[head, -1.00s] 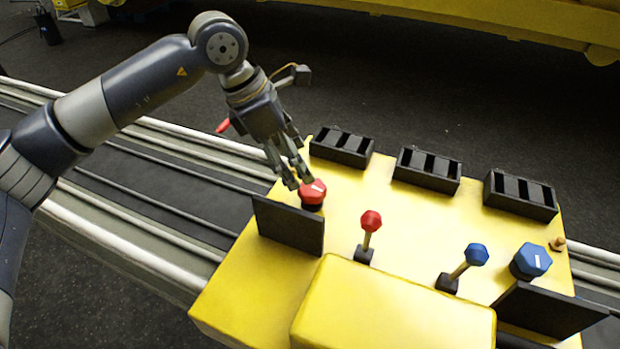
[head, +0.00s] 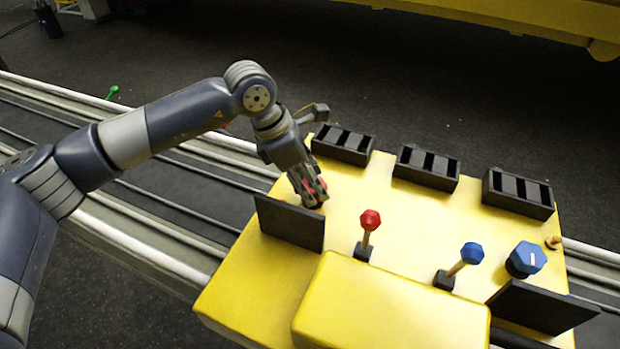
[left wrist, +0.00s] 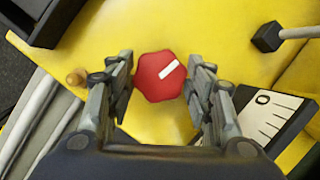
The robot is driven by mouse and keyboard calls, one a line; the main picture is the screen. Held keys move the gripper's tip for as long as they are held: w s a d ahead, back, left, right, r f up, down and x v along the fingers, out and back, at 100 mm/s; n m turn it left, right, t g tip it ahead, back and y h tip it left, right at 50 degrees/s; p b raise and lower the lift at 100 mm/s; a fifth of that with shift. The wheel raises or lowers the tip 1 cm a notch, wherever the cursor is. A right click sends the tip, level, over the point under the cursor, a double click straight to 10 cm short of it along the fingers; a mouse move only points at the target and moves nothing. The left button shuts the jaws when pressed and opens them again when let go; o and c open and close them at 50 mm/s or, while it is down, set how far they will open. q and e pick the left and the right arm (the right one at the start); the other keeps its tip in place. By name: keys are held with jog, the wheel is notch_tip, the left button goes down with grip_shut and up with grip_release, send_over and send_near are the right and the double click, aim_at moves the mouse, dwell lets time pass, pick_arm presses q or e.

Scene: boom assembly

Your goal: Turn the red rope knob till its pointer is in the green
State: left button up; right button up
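The red rope knob (left wrist: 158,76) is a red faceted cap with a white line, which slants to the upper right in the left wrist view. In the head view the knob (head: 311,187) is mostly hidden by my left gripper (head: 315,194). My left gripper (left wrist: 160,85) points down with one finger on each side of the knob, very close to it; firm contact does not show. A white scale with black ticks and a 0 (left wrist: 273,118) stands beside the knob; no pointer or green zone shows on its visible part. My right gripper is not in view.
A red-topped lever (head: 370,222), a blue-topped lever (head: 471,254) and a blue knob (head: 526,259) stand on the yellow console (head: 345,235). Black upright panels (head: 290,223) and (head: 541,307) flank it. Black slotted boxes (head: 428,168) line its far edge.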

pick_arm(q)
jog(key=shift+f+b, duration=0.15)
jog(key=shift+b, duration=0.25)
jog(key=n+t+b, duration=0.1)
jog(key=n+b, duration=0.2)
jog(key=b, duration=0.1)
jog(key=shift+f, duration=0.15)
jog(key=shift+s+r+n+b, duration=0.1)
jog(key=shift+r+n+b, duration=0.15)
jog(key=shift+n+b, duration=0.45)
jog(key=shift+y, duration=0.3)
jog(key=o, duration=1.1)
jog(key=shift+c, duration=0.2)
jog(key=shift+r, duration=0.1)
